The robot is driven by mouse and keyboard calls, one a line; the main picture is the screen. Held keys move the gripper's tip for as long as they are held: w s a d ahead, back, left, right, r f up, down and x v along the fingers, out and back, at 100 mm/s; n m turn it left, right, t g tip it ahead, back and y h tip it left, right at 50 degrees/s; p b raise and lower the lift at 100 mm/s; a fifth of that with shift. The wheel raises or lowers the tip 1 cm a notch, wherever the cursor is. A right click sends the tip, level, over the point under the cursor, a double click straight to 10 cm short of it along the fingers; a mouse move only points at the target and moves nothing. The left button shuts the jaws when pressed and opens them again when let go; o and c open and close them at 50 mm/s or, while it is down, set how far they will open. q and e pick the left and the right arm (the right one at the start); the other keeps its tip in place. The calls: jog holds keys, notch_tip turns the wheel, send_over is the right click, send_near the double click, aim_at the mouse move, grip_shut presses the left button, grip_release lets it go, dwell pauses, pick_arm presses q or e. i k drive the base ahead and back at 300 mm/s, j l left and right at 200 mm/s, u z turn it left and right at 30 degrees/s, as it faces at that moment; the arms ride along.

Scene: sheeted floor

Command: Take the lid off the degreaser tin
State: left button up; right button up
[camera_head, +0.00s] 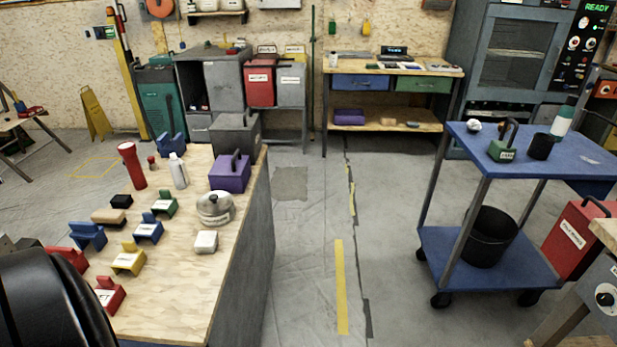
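A round, silvery metal tin (214,209) stands on the plywood-topped bench at the left. It has a domed lid with a dark knob, and the lid sits on it. A label on its side is too small to read, so I cannot confirm that it is the degreaser tin. Neither of my grippers is in view. A dark, rounded shape at the bottom left looks like part of my own body.
On the bench (180,290), a white block (205,242) lies in front of the tin and a purple box (230,173) behind it. Several coloured holders stand left. A blue cart (545,165) stands right; the floor (305,260) between is clear.

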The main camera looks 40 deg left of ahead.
aim_at(215, 202)
jog(key=i+u, duration=0.4)
jog(key=i+l+u, duration=0.2)
jog(key=i+u, duration=0.15)
jog(key=i+l+u, duration=0.25)
jog(key=i+u, duration=0.35)
jog(key=u, duration=0.25)
jog(key=i+u, duration=0.2)
jog(key=u, duration=0.2)
jog(key=i+l+u, duration=0.15)
jog(key=u, duration=0.3)
jog(key=i+l+u, duration=0.2)
jog(key=u, duration=0.25)
